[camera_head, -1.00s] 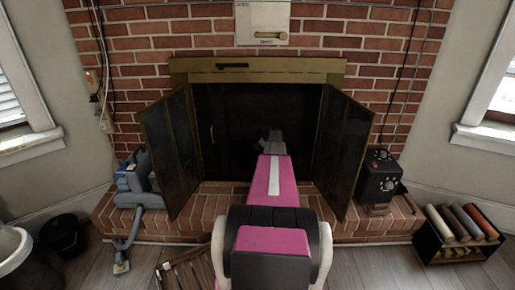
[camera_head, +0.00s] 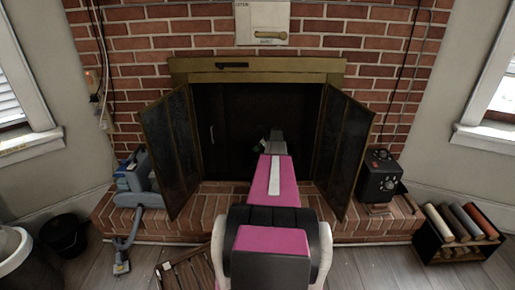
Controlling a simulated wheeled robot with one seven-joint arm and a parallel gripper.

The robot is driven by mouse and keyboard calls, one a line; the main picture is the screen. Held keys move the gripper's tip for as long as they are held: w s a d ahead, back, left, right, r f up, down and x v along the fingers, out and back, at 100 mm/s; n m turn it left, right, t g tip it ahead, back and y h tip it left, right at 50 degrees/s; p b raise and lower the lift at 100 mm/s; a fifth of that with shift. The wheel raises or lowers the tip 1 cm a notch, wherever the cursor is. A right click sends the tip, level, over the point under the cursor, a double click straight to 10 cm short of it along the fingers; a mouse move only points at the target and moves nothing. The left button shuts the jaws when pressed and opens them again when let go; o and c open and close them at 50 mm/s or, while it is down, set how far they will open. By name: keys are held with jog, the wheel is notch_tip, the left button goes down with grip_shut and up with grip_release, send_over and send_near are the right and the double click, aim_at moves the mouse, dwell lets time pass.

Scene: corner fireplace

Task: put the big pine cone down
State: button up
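My gripper (camera_head: 272,137) is at the end of my pink arm, in front of the dark opening of the fireplace (camera_head: 230,120). It is small and mostly hidden behind my arm, so I cannot tell whether its fingers are open or shut. A dim dark-greenish shape (camera_head: 259,147) shows at the left side of the gripper; I cannot tell what it is. I cannot make out the big pine cone.
Two dark fireplace doors stand open, left (camera_head: 170,150) and right (camera_head: 342,150). A blue-grey device (camera_head: 138,182) and a black box with knobs (camera_head: 379,177) sit on the brick hearth (camera_head: 205,205). A rack of rolls (camera_head: 458,235) stands right, a black bucket (camera_head: 63,235) left.

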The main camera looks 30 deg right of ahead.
jog(key=v, duration=1.1)
jog(key=s+a+r+n+g, duration=0.1)
jog(key=s+a+n, duration=0.25)
jog(key=a, duration=0.85)
jog(key=s+a+r+n+g+h, duration=0.1)
jog(key=s+a+n+g, duration=0.3)
jog(key=a, duration=0.8)
jog(key=s+a+r+n+t, duration=0.1)
jog(key=s+a+n, duration=0.3)
jog(key=a, duration=0.8)
jog(key=s+a+r+n+g+h, duration=0.1)
jog(key=s+a+r+n+h, duration=0.1)
jog(key=s+a+n, duration=0.6)
jog(key=s+a+r+n+g+h, duration=0.2)
jog(key=s+a+r+n, duration=0.2)
jog(key=s+a+n, duration=0.5)
jog(key=s+a, duration=0.6)
jog(key=shift+a, duration=0.3)
jog(key=shift+d, duration=0.1)
